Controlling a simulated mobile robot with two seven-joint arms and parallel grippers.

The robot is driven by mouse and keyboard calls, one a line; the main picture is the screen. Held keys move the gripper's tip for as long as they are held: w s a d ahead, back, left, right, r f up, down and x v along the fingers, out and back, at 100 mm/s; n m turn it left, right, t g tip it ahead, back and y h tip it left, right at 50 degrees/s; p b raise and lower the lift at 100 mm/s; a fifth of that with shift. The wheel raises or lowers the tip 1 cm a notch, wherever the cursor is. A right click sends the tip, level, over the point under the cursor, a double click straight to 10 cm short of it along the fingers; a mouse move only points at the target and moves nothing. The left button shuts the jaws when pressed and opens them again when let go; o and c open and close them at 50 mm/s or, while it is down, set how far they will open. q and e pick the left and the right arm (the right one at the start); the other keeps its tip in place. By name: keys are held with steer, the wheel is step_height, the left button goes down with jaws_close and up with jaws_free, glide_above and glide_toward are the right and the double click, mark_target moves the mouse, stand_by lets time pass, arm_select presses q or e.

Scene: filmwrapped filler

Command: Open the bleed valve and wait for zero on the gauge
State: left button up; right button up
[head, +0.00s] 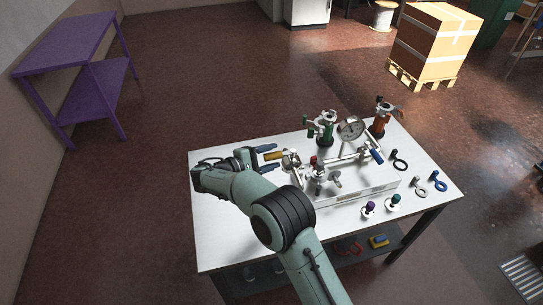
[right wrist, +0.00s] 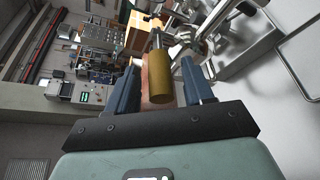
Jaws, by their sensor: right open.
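A pipe assembly on a white metal block (head: 372,190) stands on the white table. A yellow handle (head: 273,156) sticks out from its left end; I cannot tell whether this is the bleed valve. My right gripper (head: 276,158) is open, its two blue fingers either side of the yellow handle. In the right wrist view the yellow handle (right wrist: 158,76) lies between the fingers, with gaps on both sides. The round gauge (head: 351,128) stands at the back of the assembly; its needle is too small to read. My left gripper is not in view.
A green-bodied valve (head: 325,130) and an orange one (head: 380,118) stand at the back. A blue handle (head: 376,156) is at the assembly's right end. Purple (head: 370,208) and teal (head: 395,201) knobs stand in front. The table's front left (head: 215,235) is bare.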

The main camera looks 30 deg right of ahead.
steer(key=shift+d+f, duration=0.1)
steer(key=shift+d, duration=0.25)
jaws_close()
